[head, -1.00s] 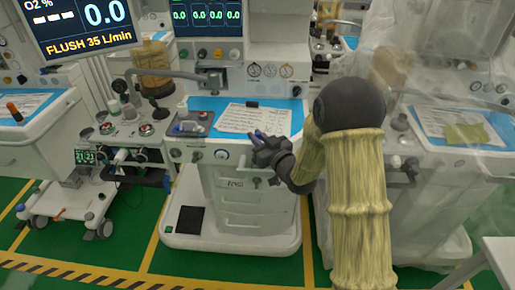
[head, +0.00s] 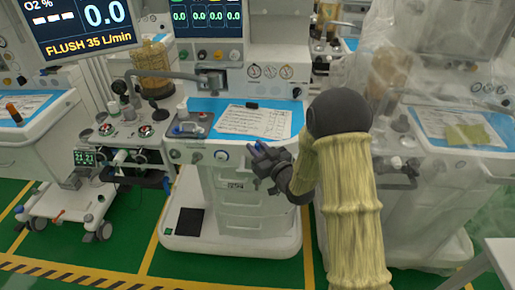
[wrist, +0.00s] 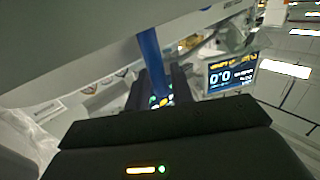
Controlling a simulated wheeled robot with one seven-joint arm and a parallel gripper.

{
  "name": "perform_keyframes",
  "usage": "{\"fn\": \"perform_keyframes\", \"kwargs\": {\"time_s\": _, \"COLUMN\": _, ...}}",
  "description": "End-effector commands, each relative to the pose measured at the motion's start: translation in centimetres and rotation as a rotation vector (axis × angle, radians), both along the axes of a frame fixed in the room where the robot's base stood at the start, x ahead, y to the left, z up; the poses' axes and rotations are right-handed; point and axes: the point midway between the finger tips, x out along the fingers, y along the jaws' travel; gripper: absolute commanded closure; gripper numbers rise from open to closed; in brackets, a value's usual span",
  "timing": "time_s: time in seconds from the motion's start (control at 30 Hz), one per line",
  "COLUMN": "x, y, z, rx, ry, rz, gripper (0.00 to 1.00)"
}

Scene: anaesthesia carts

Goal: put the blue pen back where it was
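My gripper (head: 266,158) is in front of the middle cart, near the front edge of its blue worktop (head: 204,104). It is shut on the blue pen (wrist: 150,57). In the wrist view the pen stands out from between the dark fingers (wrist: 160,88). In the head view only a short blue bit of the pen shows at the fingertips. A white sheet with writing (head: 255,121) lies on the worktop beyond my gripper. A small black object (head: 252,104) sits at the sheet's far edge.
A small tray with a blue item (head: 186,128) stands at the worktop's left end. A plastic-draped cart (head: 440,165) stands close on the right. A trolley with gauges (head: 125,135) is on the left. Green floor (head: 130,225) is open in front.

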Motion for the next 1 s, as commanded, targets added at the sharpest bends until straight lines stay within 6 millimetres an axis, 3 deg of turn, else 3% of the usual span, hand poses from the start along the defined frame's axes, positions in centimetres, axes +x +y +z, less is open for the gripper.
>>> {"fn": "perform_keyframes", "kwargs": {"time_s": 0.47, "x": 0.0, "y": 0.0, "z": 0.5, "rx": 0.0, "ry": 0.0, "rz": 0.0, "gripper": 0.64}}
{"fn": "perform_keyframes", "kwargs": {"time_s": 0.67, "x": -2.3, "y": -1.7, "z": 0.2, "rx": -0.001, "ry": 0.004, "rz": -0.002, "gripper": 0.64}}
{"fn": "perform_keyframes", "kwargs": {"time_s": 1.0, "x": -7.7, "y": -5.6, "z": 0.2, "rx": 0.001, "ry": 0.003, "rz": -0.003, "gripper": 0.64}}
